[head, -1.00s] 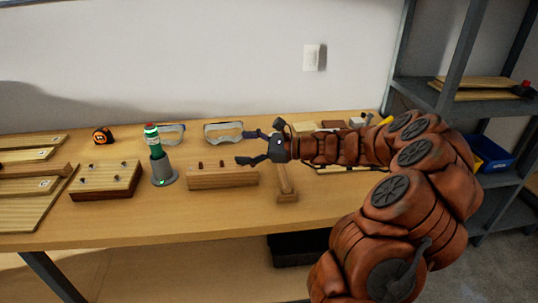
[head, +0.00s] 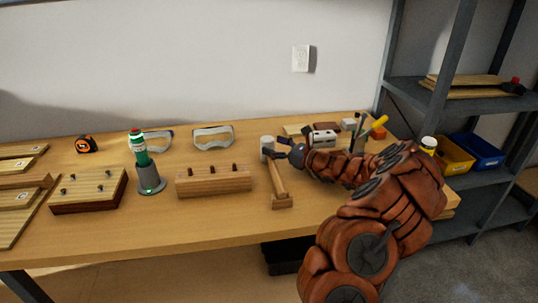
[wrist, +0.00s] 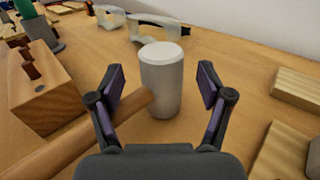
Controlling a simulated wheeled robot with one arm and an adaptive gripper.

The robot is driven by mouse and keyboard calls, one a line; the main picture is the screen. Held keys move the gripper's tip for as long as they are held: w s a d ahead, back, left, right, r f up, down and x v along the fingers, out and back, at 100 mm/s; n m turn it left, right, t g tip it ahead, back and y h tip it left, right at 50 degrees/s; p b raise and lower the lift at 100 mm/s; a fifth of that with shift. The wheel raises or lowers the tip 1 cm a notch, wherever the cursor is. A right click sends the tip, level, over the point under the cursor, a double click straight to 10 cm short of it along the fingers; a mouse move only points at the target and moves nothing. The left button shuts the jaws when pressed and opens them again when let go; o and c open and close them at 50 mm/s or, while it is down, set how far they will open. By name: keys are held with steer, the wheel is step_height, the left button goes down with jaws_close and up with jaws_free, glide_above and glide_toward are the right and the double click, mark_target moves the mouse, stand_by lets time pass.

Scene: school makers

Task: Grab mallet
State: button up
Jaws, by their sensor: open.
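The mallet has a pale grey cylindrical head (head: 267,144) and a wooden handle (head: 278,178) that runs toward the front of the workbench. The handle's front end meets a small wooden block (head: 282,202). In the wrist view the mallet head (wrist: 162,82) stands between and just beyond my fingertips, and the handle (wrist: 85,140) passes below the left finger to the lower left. My gripper (wrist: 161,75) is open and holds nothing. In the head view my gripper (head: 282,149) is just right of the mallet head, with my arm coming from the right.
A pegged wooden block (head: 213,182) stands left of the mallet. Further left are a green bottle-like tool in a grey stand (head: 150,182) and another block (head: 88,190). Safety goggles (head: 213,138) lie behind. Wood pieces and tools crowd the right rear. A metal shelf (head: 428,90) stands right.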

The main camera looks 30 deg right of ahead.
steer(key=shift+x, duration=1.55)
steer(key=shift+d, duration=0.1)
jaws_close()
